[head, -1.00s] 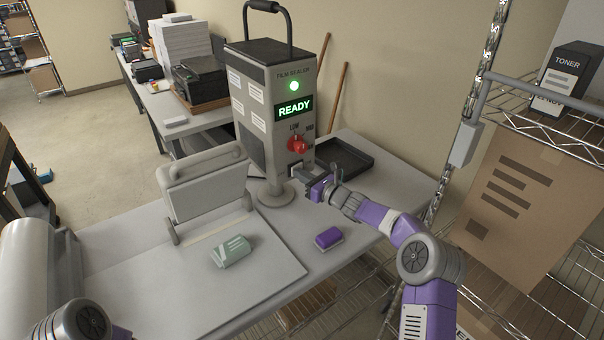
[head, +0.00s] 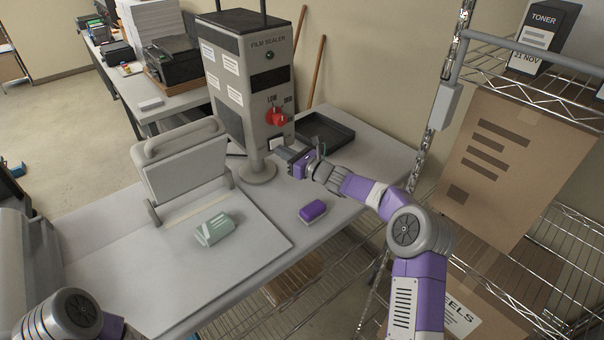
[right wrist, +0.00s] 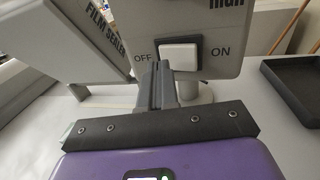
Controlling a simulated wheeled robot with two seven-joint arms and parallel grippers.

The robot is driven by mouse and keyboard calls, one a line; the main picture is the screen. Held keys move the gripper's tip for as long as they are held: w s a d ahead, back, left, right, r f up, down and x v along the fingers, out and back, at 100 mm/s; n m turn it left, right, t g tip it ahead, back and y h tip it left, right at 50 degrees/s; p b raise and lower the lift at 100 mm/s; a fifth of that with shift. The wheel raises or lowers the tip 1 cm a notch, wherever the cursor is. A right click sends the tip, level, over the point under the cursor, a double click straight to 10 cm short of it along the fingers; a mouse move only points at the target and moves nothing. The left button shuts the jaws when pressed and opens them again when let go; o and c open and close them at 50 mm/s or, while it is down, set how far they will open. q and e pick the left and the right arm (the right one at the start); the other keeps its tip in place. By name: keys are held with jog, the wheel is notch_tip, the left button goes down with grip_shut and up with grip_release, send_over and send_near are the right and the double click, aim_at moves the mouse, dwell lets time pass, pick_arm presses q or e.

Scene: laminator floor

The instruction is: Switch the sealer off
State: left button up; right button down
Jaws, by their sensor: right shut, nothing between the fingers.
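The film sealer (head: 250,80) is a grey upright machine on a round foot. Its small lamp (head: 269,54) and its display (head: 270,78) are dark. Its red knob (head: 276,117) sits below them. In the right wrist view the white rocker switch (right wrist: 180,50) lies between the words OFF and ON; it also shows in the head view (head: 277,143). My right gripper (head: 285,153) is shut and empty, its tips at the lower left, OFF side of the switch; I cannot tell whether they touch it. My left gripper is out of view.
A grey hinged press (head: 185,165) stands left of the sealer. A black tray (head: 327,131) lies behind my right gripper. A wire rack (head: 490,215) stands at the right.

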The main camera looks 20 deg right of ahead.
jog(key=s+d+b, duration=0.2)
jog(key=s+b, duration=0.1)
jog(key=s, duration=0.8)
jog(key=shift+s, duration=0.35)
jog(key=shift+d, duration=0.1)
